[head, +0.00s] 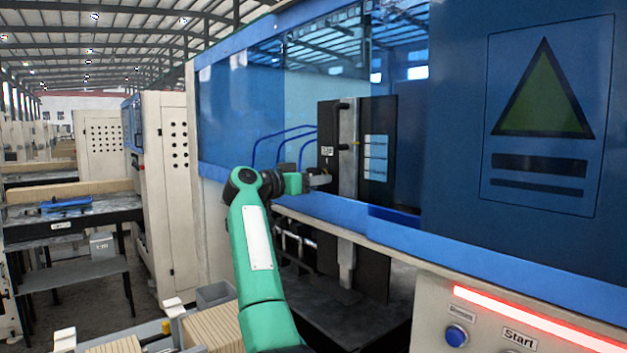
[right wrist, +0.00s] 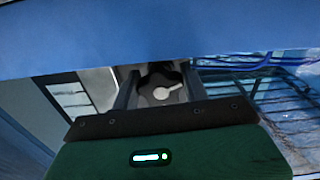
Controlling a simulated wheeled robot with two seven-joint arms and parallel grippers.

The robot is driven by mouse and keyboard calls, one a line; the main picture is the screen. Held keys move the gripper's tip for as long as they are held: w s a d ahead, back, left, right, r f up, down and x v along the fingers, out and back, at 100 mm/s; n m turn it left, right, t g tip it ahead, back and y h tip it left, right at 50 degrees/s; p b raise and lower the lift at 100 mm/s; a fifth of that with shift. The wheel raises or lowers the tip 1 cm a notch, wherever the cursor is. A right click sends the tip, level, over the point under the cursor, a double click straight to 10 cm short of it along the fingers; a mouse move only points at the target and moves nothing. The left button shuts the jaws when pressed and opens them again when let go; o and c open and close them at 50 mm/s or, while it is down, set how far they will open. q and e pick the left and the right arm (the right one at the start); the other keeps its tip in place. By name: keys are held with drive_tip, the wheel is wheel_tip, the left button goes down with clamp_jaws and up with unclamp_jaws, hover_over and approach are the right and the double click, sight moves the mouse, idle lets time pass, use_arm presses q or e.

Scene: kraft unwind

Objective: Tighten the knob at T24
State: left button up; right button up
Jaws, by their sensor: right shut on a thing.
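In the right wrist view a dark lobed knob (right wrist: 158,88) with a pale pointer mark sits between the two fingers of my right gripper (right wrist: 160,90). The fingers are shut on it from both sides. In the head view my right gripper (head: 318,180) reaches through the machine's window opening to the dark upright unit. The knob itself is too small to make out there. A small label (head: 327,151) is on the unit just above the gripper, but I cannot read it. My left gripper is not in view.
The blue machine frame (head: 350,215) runs below and beside my right arm. Blue hoses (head: 285,135) hang left of the unit. A panel with a blue button (head: 456,335) and a red light strip (head: 540,318) is at lower right. Boxes (head: 212,328) stand at lower left.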

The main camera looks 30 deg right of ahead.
drive_tip(key=shift+m+b, duration=0.3)
drive_tip(key=shift+m, duration=0.7)
drive_tip(key=shift+w+m, duration=0.1)
drive_tip(key=shift+m, duration=1)
drive_tip(key=o, duration=1)
drive_tip(key=shift+a, duration=0.15)
drive_tip(key=shift+a+f+b, duration=0.15)
drive_tip(key=shift+a+b, duration=0.05)
drive_tip(key=shift+b, duration=0.25)
drive_tip(key=s+a+b, duration=0.2)
drive_tip(key=a+b, duration=0.4)
drive_tip(key=a, duration=0.7)
